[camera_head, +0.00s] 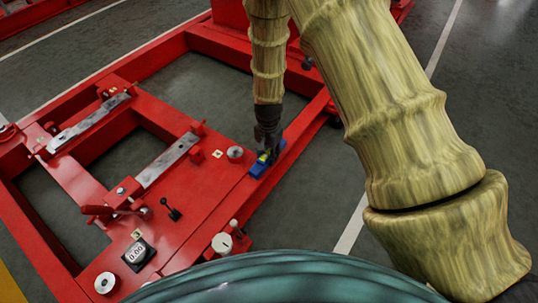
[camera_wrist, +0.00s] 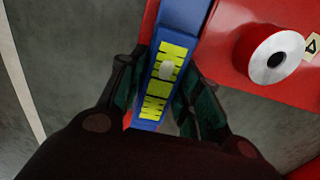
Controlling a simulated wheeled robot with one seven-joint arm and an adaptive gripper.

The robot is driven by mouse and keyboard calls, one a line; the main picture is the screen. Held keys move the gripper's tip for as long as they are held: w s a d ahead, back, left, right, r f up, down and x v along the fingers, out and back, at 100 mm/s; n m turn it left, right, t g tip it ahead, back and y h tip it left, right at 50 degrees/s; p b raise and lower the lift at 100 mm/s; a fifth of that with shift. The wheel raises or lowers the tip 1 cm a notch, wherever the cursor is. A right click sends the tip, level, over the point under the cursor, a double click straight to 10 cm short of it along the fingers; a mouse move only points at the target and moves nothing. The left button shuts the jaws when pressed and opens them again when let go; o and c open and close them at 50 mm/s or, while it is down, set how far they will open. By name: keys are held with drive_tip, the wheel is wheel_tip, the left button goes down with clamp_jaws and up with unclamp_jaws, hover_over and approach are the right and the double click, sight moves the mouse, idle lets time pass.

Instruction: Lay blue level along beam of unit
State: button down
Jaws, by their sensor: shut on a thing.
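The blue level (camera_head: 257,168) is at the right-hand red beam (camera_head: 308,112) of the unit, its long side running roughly along the beam. In the wrist view the level (camera_wrist: 185,22) shows its yellow-green vial window, with a strip of red beam (camera_wrist: 149,22) at its left edge. My gripper (camera_head: 266,148) points down over the level. In the wrist view my gripper (camera_wrist: 165,78) has one finger on each side of the level and is shut on it. Whether the level touches the beam cannot be told. My gripper hides part of it.
A red plate (camera_head: 190,205) left of the level carries a round silver-topped knob (camera_head: 235,153), a black lever (camera_head: 171,209) and a gauge reading 0.00 (camera_head: 138,254). Grey floor lies inside the frame and to the right, with a white line (camera_head: 352,228).

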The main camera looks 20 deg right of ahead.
sight(268, 153)
drive_tip(key=c, duration=1)
unclamp_jaws()
wheel_tip(268, 153, up, 12)
drive_tip(key=p, duration=0.7)
drive_tip(key=s+d+f+n, duration=0.2)
drive_tip(key=s+f, duration=0.4)
drive_tip(key=s, duration=0.3)
drive_tip(key=s+d+f+n, duration=0.2)
drive_tip(key=s+f+n, duration=0.1)
drive_tip(key=s+f, duration=0.45)
drive_tip(key=s+f+n, duration=0.2)
drive_tip(key=s+n, duration=0.3)
drive_tip(key=s, duration=1.5)
drive_tip(key=shift+a+f, duration=0.15)
drive_tip(key=shift+f, duration=0.15)
